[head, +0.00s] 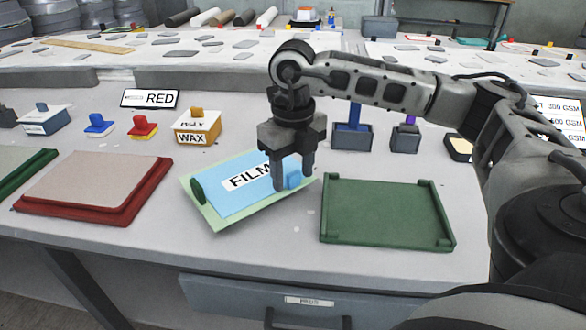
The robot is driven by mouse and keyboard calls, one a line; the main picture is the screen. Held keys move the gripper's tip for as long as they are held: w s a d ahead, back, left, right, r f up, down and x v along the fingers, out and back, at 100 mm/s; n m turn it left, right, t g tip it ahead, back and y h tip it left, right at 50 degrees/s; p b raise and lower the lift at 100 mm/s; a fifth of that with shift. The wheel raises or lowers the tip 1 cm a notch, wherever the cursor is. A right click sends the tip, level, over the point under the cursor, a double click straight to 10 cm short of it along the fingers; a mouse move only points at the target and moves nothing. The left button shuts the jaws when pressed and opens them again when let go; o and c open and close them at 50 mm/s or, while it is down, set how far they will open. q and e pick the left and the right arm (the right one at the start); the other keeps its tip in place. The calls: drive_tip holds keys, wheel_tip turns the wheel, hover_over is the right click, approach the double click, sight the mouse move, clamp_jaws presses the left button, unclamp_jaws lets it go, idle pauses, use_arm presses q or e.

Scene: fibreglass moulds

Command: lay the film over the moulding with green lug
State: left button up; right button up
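The film (232,198) is a light blue sheet with a white FILM label and a blue tab at its right end. It lies over a pale green moulding (215,222), whose edges show around it. A dark green lug (197,190) stands at the moulding's left end. My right gripper (292,180) points down at the right end, its fingers on both sides of the blue tab and seemingly touching it. Whether the film is pressed flat or slightly raised there, I cannot tell. My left gripper is out of view.
A green tray-like mould (385,210) lies to the right and a red mould (95,190) to the left. Behind stand a WAX box (197,128), a RED sign (150,99), small red and blue blocks, and blue-grey holders (351,134). A drawer is below the table's front edge.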

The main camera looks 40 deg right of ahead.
use_arm(q)
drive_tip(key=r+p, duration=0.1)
drive_tip(key=p, duration=0.3)
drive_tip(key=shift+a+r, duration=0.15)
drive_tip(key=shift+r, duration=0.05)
use_arm(e)
wheel_tip(320, 180, up, 16)
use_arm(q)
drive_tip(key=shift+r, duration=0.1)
use_arm(e)
drive_tip(key=shift+f, duration=0.1)
